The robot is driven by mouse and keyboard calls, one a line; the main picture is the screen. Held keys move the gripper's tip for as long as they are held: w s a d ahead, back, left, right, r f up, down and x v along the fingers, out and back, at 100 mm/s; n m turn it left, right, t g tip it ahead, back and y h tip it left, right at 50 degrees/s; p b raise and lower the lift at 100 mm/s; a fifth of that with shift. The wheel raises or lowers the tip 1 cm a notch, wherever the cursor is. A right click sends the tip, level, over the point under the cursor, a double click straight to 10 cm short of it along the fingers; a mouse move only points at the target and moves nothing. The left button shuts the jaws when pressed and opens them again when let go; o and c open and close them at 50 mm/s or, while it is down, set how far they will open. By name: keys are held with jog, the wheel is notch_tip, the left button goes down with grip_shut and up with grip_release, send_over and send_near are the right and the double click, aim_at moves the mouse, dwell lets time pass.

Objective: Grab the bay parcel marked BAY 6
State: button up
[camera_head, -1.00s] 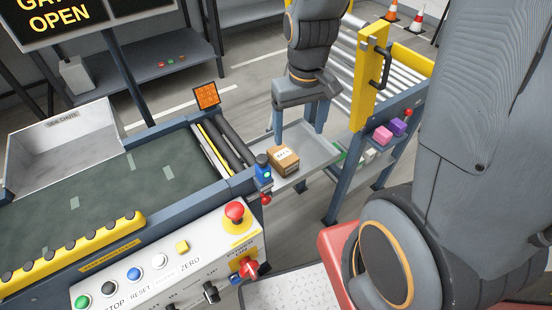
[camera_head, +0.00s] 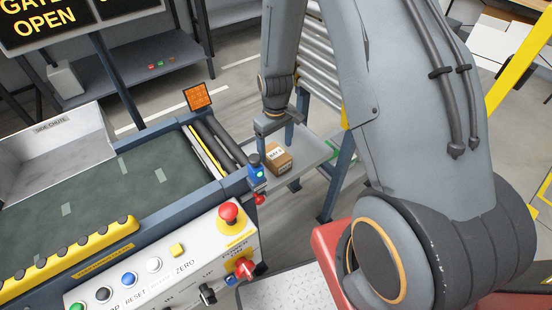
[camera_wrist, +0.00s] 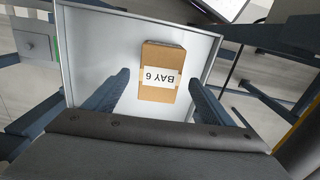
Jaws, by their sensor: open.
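The parcel (camera_wrist: 160,76) is a brown cardboard box with a white label reading BAY 6, upside down in the wrist view. It lies on a grey tray (camera_wrist: 88,50) with raised edges. In the head view the parcel (camera_head: 278,160) rests on the tray (camera_head: 318,150) beyond the conveyor's end. My gripper (camera_wrist: 157,88) is open, with one finger on each side of the parcel's near end in the wrist view and gaps between. In the head view my gripper (camera_head: 281,138) is above and near the parcel; its fingers partly overlap the tray.
A conveyor (camera_head: 120,175) with a control panel (camera_head: 180,260) stands to the left. A roller rack (camera_head: 318,75) is behind my arm. An orange sign (camera_head: 198,97) stands at the conveyor's far edge.

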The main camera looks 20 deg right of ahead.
aim_at(276, 153)
jog(key=shift+f+p, duration=0.65)
jog(key=shift+f, duration=1.85)
jog(key=c, duration=1.3)
